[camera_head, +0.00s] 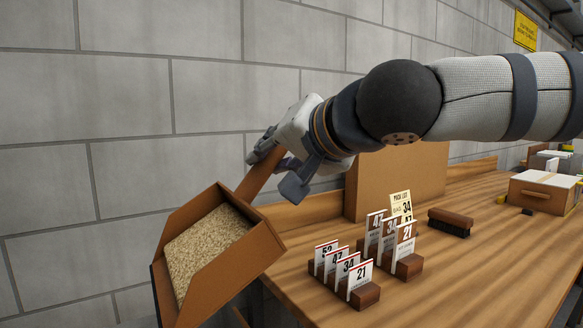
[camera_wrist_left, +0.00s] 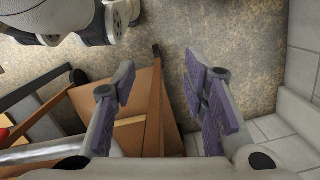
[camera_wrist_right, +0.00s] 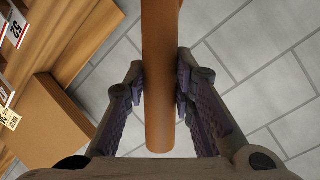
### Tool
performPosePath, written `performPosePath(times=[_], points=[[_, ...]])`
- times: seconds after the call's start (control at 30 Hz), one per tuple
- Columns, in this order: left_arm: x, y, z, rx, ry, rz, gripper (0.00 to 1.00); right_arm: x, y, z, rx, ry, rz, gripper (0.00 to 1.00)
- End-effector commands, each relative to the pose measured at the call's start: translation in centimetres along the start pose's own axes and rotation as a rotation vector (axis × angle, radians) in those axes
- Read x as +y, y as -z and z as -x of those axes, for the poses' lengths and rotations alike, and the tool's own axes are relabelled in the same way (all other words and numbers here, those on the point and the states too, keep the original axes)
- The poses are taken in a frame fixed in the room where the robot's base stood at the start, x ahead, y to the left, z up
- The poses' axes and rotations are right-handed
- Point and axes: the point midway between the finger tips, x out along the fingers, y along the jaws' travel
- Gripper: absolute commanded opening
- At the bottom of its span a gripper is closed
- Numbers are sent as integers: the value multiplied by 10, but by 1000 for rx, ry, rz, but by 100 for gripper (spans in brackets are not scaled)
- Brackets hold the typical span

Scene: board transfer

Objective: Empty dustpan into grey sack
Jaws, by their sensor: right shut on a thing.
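The brown dustpan (camera_head: 246,262) hangs tilted at the left of the head view, in front of the block wall. Pale granular sweepings (camera_head: 205,248) lie in it. My right gripper (camera_head: 272,166) is shut on its handle, which also runs between the fingers in the right wrist view (camera_wrist_right: 158,40). My left gripper (camera_wrist_left: 160,90) shows only in its own wrist view. Its fingers are wide apart, with brown panels behind the gap; I cannot tell whether these are the dustpan or furniture. I cannot make out the grey sack in any view.
A wooden bench (camera_head: 470,265) fills the right side. It carries numbered cards in wooden holders (camera_head: 362,295), a dark brush (camera_head: 450,222), a brown board (camera_head: 400,178) and a lidded box (camera_head: 540,192). The space left of the dustpan, before the wall, is clear.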

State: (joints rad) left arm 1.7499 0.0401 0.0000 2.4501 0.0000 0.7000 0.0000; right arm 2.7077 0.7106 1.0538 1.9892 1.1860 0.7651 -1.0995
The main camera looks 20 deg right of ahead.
Motion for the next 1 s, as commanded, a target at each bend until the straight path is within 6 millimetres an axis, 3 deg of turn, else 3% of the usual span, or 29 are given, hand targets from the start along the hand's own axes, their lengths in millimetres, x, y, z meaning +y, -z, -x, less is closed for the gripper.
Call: performPosePath(times=[1.0], points=[[0,0,0,1,0,0,40,-122,-48,11,114,-156,531,0]])
